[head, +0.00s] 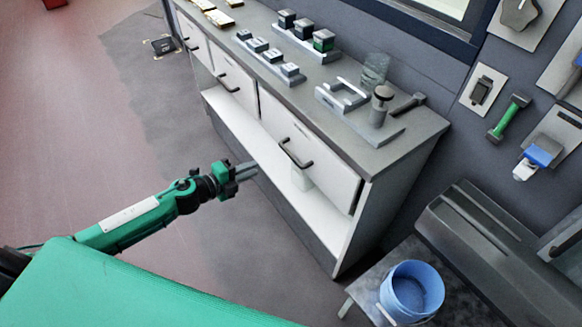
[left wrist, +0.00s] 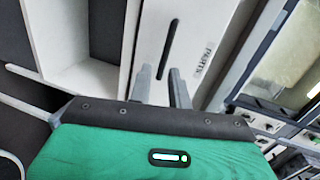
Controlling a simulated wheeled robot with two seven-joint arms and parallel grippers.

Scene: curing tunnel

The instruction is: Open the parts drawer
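The cabinet's right-hand drawer (head: 325,165) has a pale front and a dark bar handle (head: 296,154). It looks shut, flush with the cabinet. The left wrist view shows a drawer front (left wrist: 192,38) with a dark handle (left wrist: 169,49) and a small label that seems to read "PARTS". My left gripper (head: 255,171) is in front of the cabinet, left of and a little below that handle, apart from it. In the left wrist view its fingers (left wrist: 161,82) are spread and empty, with the handle's near end lined up between them. My right gripper is not in view.
Two more drawers with handles (head: 228,82) (head: 192,43) lie further left. An open white shelf (head: 265,150) runs below them. The grey worktop (head: 400,150) carries blocks and a fixture. A blue bucket (head: 412,290) stands at lower right.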

